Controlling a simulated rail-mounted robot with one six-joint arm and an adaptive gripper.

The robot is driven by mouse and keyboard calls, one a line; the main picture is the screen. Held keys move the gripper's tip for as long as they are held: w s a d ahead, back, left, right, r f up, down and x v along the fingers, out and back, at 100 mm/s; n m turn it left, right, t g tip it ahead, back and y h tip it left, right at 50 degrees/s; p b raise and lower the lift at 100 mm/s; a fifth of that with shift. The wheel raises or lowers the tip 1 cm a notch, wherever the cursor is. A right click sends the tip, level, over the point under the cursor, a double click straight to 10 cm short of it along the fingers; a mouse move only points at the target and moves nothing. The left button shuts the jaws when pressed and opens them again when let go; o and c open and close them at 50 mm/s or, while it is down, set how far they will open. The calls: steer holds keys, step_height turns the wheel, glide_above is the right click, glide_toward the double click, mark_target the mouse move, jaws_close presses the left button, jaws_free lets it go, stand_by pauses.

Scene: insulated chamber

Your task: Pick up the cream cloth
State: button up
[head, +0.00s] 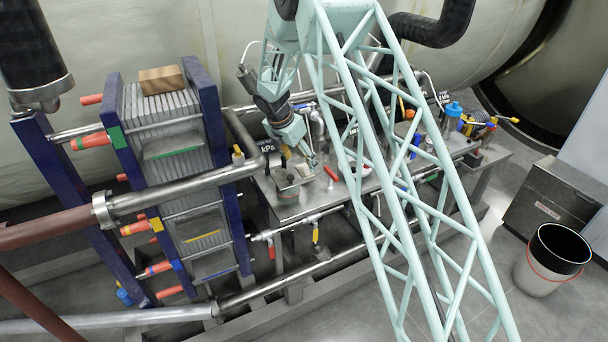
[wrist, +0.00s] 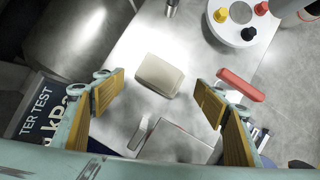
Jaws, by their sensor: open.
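The cream cloth (wrist: 160,75) looks like a small folded pad with rounded corners. It lies flat on the metal bench top, near the middle of the wrist view. My gripper (wrist: 159,95) is open, with its yellow-padded fingers apart on the left and right of the cloth in the picture. The fingers do not touch the cloth, and nothing is between them in their grip. In the head view my gripper (head: 308,158) points down over the left part of the bench, and the cloth is hard to make out there.
A red bar (wrist: 241,85) lies right of the cloth, close to the right finger. A metal box (wrist: 178,143) sits just below the cloth in the picture. A white round plate with coloured knobs (wrist: 236,33) is at upper right. The bench (wrist: 125,60) is bare left of the cloth.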

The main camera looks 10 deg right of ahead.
mark_target(304, 170)
steer(key=shift+b+x, duration=1.55)
steer(key=shift+x, duration=1.1)
steer(key=shift+c, duration=0.5)
steer(key=c, duration=0.4)
steer(key=shift+r, duration=0.15)
steer(key=shift+r+p, duration=0.35)
steer(key=shift+r, duration=0.4)
steer(key=shift+s+d+f, duration=0.1)
steer(key=shift+d, duration=0.05)
steer(key=shift+t, duration=0.3)
steer(key=shift+s+t+b, duration=0.2)
steer(key=shift+t+b, duration=0.3)
steer(key=shift+b, duration=0.1)
